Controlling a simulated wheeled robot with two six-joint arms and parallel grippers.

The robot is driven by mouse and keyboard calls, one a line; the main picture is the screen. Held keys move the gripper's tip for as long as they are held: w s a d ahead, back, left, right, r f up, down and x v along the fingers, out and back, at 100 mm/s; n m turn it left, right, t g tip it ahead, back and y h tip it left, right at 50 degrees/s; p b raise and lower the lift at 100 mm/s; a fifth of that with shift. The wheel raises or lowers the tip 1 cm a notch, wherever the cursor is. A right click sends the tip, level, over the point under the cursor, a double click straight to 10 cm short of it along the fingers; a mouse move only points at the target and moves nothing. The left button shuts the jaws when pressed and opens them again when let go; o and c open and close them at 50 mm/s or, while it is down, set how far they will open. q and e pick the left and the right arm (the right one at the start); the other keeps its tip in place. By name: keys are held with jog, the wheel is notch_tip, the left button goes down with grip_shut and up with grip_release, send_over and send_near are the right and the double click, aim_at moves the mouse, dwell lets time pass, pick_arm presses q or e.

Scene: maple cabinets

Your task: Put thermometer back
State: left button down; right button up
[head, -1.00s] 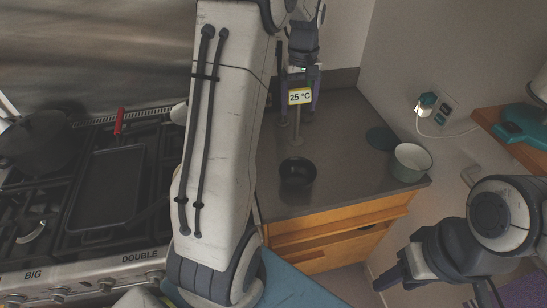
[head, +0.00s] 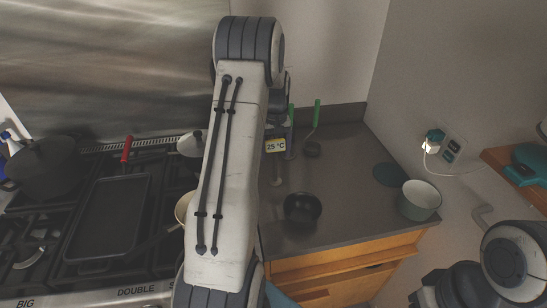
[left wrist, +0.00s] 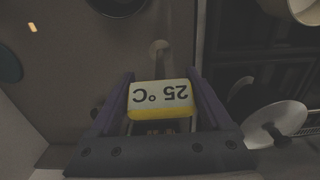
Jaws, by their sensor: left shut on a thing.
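The thermometer (head: 276,145) has a pale face reading 25 °C with a yellow edge, and a thin stem hangs down over the grey counter. My left gripper (left wrist: 160,78) is shut on it, with one purple finger at each side of the thermometer (left wrist: 160,98) in the left wrist view. In the head view my left arm partly hides this gripper. I cannot tell whether the stem's lower end touches the counter. My right gripper (head: 424,296) is partly in view at the bottom right, cut off by the frame edge, and its jaws are unclear.
A black bowl (head: 302,208), a pale pot (head: 419,202) and a dark teal disc (head: 390,174) are on the counter (head: 350,160). A green-handled ladle (head: 316,115) is behind the thermometer. The stove holds a griddle pan (head: 108,215). A plug (head: 433,139) is on the right wall.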

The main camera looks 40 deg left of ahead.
aim_at(274, 180)
pick_arm(q)
jog(key=shift+a+f, duration=0.15)
jog(key=shift+a, duration=0.2)
jog(key=shift+f, duration=0.25)
notch_tip(274, 180, down, 3)
jog(key=shift+f+p, duration=0.15)
jog(key=shift+p, duration=0.85)
jog(key=shift+f, duration=0.3)
